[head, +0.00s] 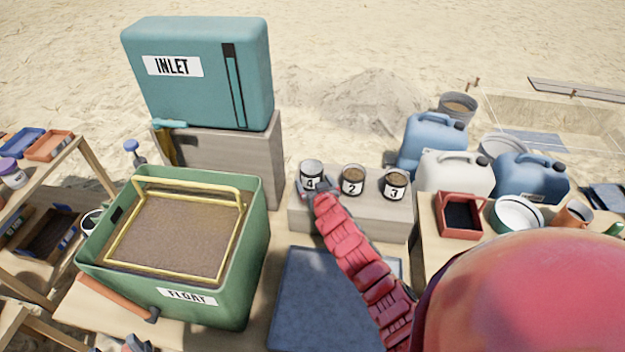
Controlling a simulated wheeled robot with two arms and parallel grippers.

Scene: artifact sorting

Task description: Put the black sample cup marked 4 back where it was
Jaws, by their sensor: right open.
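The black sample cup marked 4 (311,174) stands upright at the left end of a grey block (350,222). Its label faces me. Cup 2 (353,179) and cup 3 (395,183) stand to its right on the same block, both with brown contents. My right gripper (310,190) is open at the near side of cup 4, low by its base. Whether its fingers touch the cup cannot be made out. A small part of my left gripper (132,345) shows at the bottom edge; its jaws cannot be judged.
A green FLOAT tub (257,225) with a yellow-framed screen stands left. Behind it, the teal INLET tank (205,95) sits on a grey stand. A blue-grey mat (300,300) lies in front of the block. Jugs (455,172) and a red tray (460,234) are at right.

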